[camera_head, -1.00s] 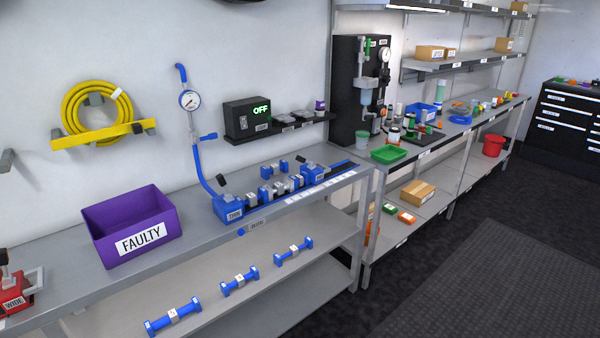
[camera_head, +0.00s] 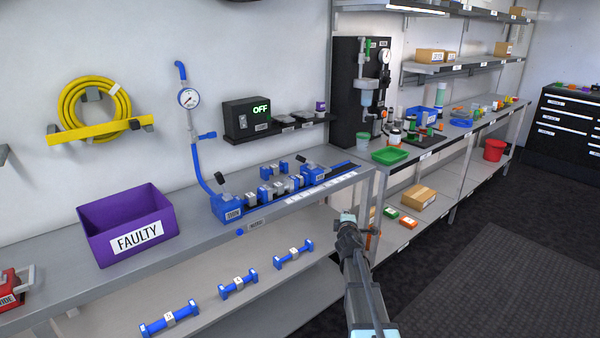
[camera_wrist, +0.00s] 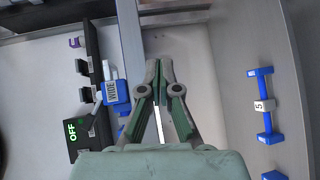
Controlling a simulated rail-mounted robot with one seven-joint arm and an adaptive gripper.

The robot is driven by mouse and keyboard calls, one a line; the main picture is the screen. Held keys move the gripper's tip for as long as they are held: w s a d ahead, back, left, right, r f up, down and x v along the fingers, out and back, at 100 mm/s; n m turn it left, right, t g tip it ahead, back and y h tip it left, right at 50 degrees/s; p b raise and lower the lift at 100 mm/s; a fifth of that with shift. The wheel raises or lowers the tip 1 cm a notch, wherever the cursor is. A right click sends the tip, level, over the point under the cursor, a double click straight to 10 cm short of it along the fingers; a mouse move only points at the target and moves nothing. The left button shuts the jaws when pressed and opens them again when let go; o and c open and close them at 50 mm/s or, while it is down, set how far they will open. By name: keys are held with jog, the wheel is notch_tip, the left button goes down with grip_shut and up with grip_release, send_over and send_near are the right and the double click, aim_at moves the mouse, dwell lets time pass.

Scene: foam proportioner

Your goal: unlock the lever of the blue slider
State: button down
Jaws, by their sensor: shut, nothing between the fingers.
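Two blue blocks sit at the ends of a dark rail on the bench in the head view. The left block (camera_head: 227,208) has a tilted black lever (camera_head: 219,178), and the right block (camera_head: 313,174) has another black lever (camera_head: 301,158). I cannot tell which block is the slider, nor whether either lever is locked. In the wrist view a blue block labelled WIDE (camera_wrist: 116,92) lies left of my fingers, partly visible. My gripper (camera_head: 347,217) is shut and empty, at the bench's front edge, right of and apart from the blocks; its fingers also show in the wrist view (camera_wrist: 160,68).
A purple FAULTY bin (camera_head: 128,227) stands at left. Blue-ended bars (camera_head: 238,285) lie on the lower shelf. A blue pipe with a gauge (camera_head: 189,98) rises behind the left block. A black box reading OFF (camera_head: 246,118) sits on the wall shelf. Small blue and grey pieces stand between the blocks.

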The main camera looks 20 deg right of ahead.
jog(key=w+a+r+n+t+y, duration=0.3)
jog(key=w+r+n, duration=0.1)
jog(key=r+n, duration=0.4)
jog(key=n+t+y, duration=0.1)
jog(key=n+y, duration=0.7)
jog(key=n, duration=0.2)
send_near(305, 160)
notch_tip(305, 160, down, 2)
jog(key=s+a, duration=0.2)
jog(key=a, duration=0.1)
jog(key=shift+s+d, duration=0.1)
jog(key=shift+d, duration=0.05)
jog(key=p+x, duration=0.1)
jog(key=x, duration=0.9)
jog(key=shift+r, duration=0.1)
jog(key=shift+r, duration=0.1)
